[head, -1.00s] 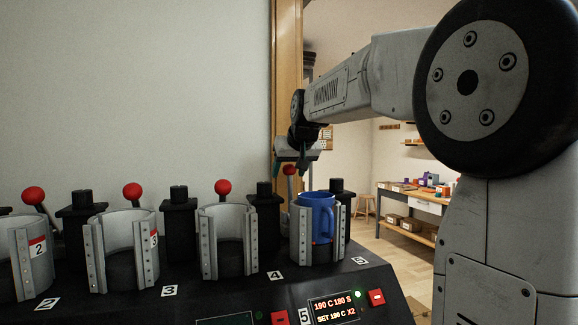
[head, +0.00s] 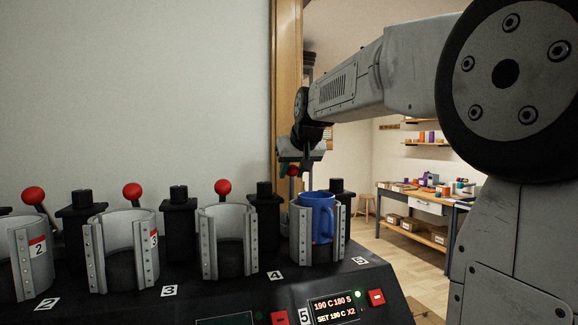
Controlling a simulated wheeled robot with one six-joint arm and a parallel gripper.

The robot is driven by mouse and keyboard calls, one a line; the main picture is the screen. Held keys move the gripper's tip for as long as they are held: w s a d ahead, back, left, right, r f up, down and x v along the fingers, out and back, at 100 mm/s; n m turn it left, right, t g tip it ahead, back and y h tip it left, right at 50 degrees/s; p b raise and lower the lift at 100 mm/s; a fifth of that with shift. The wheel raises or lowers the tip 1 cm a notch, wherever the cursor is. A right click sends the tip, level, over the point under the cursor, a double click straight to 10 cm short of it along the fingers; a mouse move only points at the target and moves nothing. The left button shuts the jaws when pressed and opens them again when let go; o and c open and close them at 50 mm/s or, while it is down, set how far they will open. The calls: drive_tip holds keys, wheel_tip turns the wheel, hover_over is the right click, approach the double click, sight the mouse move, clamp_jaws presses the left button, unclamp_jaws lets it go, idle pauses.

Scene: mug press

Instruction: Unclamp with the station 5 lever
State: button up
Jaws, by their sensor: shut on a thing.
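The station 5 lever has a red knob (head: 293,171), which shows behind the clamp of station 5 (head: 301,235). My gripper (head: 293,168) points down and is shut on this lever at its knob. The fingers partly cover the knob, and the lever's lower part is hidden behind the clamp. A blue mug (head: 317,217) stands upright inside the station 5 clamp. Its handle faces the front. I cannot tell from this view whether the clamp wall presses on the mug.
Stations with empty clamps, such as station 4 (head: 226,236) and station 3 (head: 122,248), stand to the left with red-knobbed levers. A control panel (head: 337,308) with a lit display is in front. A workbench (head: 430,200) stands far back right.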

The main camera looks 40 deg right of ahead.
drive_tip(key=shift+s, duration=0.1)
drive_tip(key=shift+s+a+f, duration=0.1)
drive_tip(key=shift+s+a, duration=0.05)
drive_tip(key=shift+s, duration=0.4)
drive_tip(key=shift+s+a+f, duration=0.1)
drive_tip(key=shift+s+a, duration=0.05)
drive_tip(key=shift+s, duration=0.35)
drive_tip(key=shift+s, duration=0.1)
drive_tip(key=shift+s+a+f, duration=0.15)
drive_tip(key=shift+s+f, duration=0.05)
drive_tip(key=shift+s, duration=0.3)
drive_tip(key=shift+s+a+f, duration=0.15)
drive_tip(key=shift+s+f, duration=0.05)
drive_tip(key=shift+s, duration=0.25)
drive_tip(key=o, duration=0.7)
drive_tip(key=shift+r, duration=0.1)
